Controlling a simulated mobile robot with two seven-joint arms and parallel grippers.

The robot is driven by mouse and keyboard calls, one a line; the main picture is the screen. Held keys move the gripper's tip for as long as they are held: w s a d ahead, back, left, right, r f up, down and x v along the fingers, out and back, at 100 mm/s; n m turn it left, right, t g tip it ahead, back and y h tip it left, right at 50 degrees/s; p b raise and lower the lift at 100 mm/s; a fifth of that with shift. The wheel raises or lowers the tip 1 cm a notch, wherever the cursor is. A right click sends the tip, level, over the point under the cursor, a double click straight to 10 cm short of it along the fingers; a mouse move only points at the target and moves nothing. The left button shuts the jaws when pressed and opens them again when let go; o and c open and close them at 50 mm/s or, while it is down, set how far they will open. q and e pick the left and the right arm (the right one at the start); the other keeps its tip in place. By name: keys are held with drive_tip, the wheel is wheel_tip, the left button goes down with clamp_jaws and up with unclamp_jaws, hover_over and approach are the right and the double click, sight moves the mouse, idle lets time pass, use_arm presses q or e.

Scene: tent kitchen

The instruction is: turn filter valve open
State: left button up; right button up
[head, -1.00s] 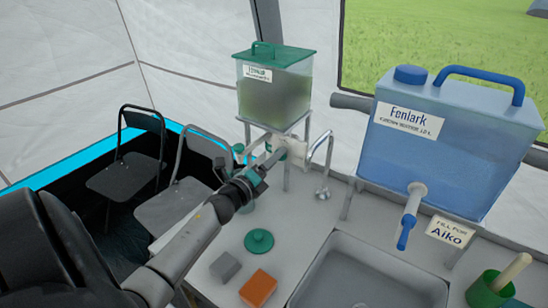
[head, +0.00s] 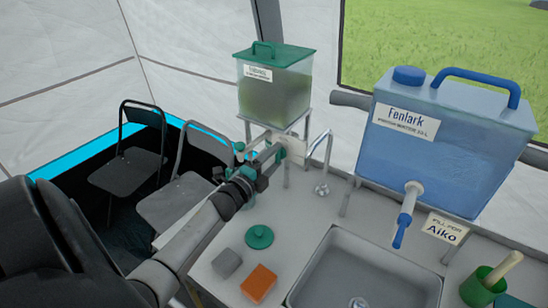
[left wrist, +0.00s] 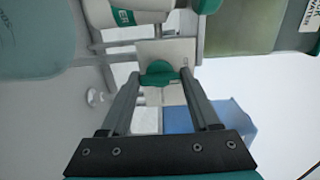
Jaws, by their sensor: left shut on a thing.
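The filter tank (head: 275,95), clear with a green lid and murky greenish water, stands on a grey stand at the back of the counter. A white filter body (head: 297,150) sits below it, partly hidden by my left gripper (head: 272,157). In the left wrist view, a green valve handle (left wrist: 160,76) lies between my left fingertips, and the left gripper is shut on it. The white filter body with a green label (left wrist: 138,14) shows above it there. How far the valve is turned I cannot tell. My right gripper is not in view.
A curved metal faucet (head: 320,165) stands close right of the gripper. A blue water container (head: 445,140) with a tap stands farther right, behind the sink (head: 365,270). A green lid (head: 259,237), grey block (head: 226,262) and orange block (head: 258,283) lie in front. Chairs (head: 130,170) stand left.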

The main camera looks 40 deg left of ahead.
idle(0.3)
use_arm(q)
drive_tip(key=o, duration=1.4)
drive_tip(key=shift+c, duration=0.2)
drive_tip(key=s+d, duration=0.1)
drive_tip(key=s, duration=1.4)
drive_tip(key=shift+d, duration=0.4)
drive_tip(key=shift+s, duration=0.15)
